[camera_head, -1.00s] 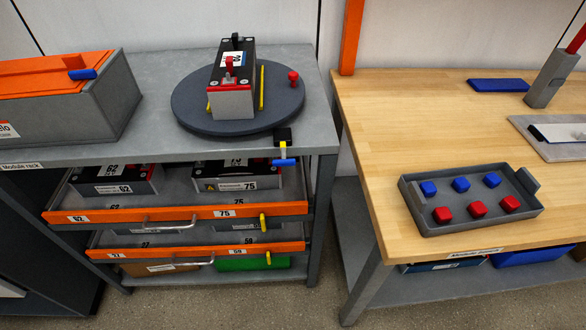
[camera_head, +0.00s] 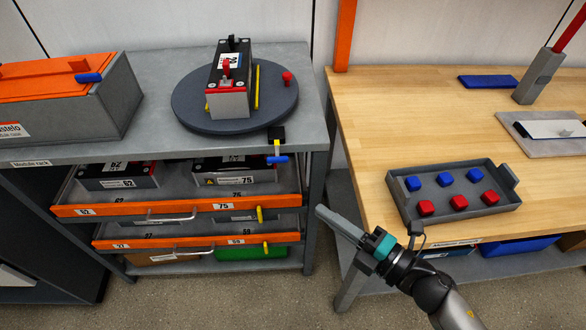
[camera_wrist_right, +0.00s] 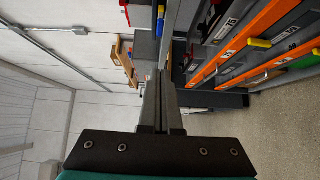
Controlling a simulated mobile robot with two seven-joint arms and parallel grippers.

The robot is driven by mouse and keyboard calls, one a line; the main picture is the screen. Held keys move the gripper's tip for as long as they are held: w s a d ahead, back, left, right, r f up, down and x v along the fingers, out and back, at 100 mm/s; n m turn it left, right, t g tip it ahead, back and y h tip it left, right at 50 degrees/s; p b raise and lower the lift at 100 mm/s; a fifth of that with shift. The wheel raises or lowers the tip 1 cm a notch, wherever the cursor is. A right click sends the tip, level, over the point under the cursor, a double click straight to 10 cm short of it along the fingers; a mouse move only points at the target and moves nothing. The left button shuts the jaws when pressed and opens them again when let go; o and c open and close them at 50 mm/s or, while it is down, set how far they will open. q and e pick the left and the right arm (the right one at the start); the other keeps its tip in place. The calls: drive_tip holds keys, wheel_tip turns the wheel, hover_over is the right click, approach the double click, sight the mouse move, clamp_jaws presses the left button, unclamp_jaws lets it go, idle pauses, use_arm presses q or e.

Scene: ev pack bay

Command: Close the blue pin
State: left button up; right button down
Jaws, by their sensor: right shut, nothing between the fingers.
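A pin with a blue handle (camera_head: 277,159) hangs at the front edge of the grey bench. Another blue handle (camera_head: 89,78) sits on the orange-lidded grey box (camera_head: 95,105) at the left. My left gripper is not in view.
A dark turntable (camera_head: 190,115) carries a black-and-grey battery module (camera_head: 229,85). Below are orange-fronted drawers (camera_head: 180,209) with yellow latches. At the right, a wooden table (camera_head: 360,110) holds a grey tray (camera_head: 455,211) of red and blue blocks. A gap separates bench and table.

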approach(273, 162)
drive_tip(key=s+a+x, duration=0.1)
drive_tip(key=x, duration=0.4)
drive_tip(key=shift+w+d, duration=0.15)
drive_tip(key=shift+w, duration=0.6)
drive_tip(key=shift+b, duration=0.3)
